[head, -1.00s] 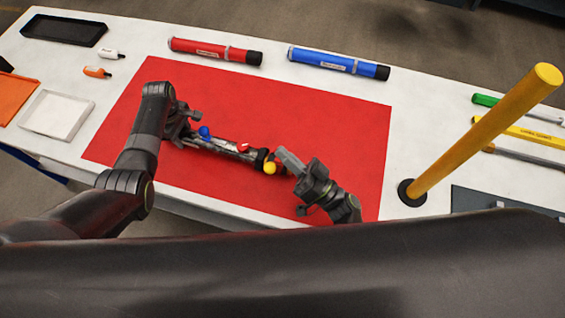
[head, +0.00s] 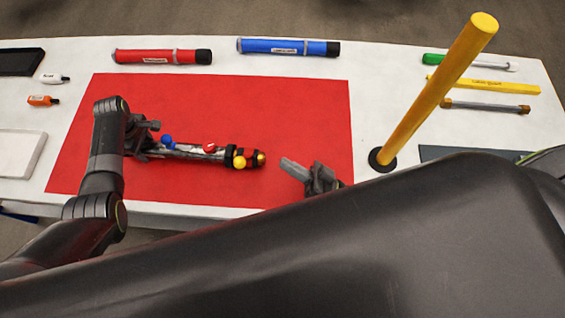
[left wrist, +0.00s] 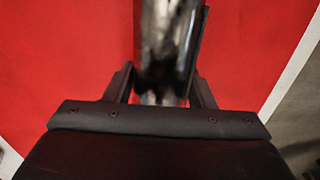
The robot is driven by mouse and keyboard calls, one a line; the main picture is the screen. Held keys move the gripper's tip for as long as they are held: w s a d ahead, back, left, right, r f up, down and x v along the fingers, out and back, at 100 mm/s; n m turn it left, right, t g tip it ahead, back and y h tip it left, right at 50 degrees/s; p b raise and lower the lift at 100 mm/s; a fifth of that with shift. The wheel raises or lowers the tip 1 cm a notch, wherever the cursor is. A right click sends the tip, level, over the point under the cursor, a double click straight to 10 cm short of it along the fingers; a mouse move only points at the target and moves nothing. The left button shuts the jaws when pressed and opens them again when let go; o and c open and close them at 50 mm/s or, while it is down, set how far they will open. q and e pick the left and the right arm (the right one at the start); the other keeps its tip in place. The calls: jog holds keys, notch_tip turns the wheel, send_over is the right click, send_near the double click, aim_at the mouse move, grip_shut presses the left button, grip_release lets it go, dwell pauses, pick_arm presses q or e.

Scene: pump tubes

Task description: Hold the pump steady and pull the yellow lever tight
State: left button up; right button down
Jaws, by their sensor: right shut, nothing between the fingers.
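The pump (head: 187,150) is a slim grey tube with a black end at the right, over the red mat. It carries a blue knob (head: 168,141), a red knob (head: 210,148) and a yellow lever knob (head: 239,162). My left gripper (head: 143,145) is shut around the pump's left end; the left wrist view shows the shiny tube (left wrist: 167,45) between its fingers (left wrist: 160,88). My right gripper (head: 287,165) is shut and empty, to the right of the pump's black end with a gap between. Whether the pump touches the mat is unclear.
A red tube (head: 155,57) and a blue tube (head: 280,47) lie at the back of the white table. A tall yellow post (head: 435,95) stands right of the red mat (head: 300,110). Tools, including a green-handled screwdriver (head: 437,59), lie at the far right.

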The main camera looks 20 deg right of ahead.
pick_arm(q)
jog(key=o, duration=0.4)
jog(key=shift+c, duration=0.2)
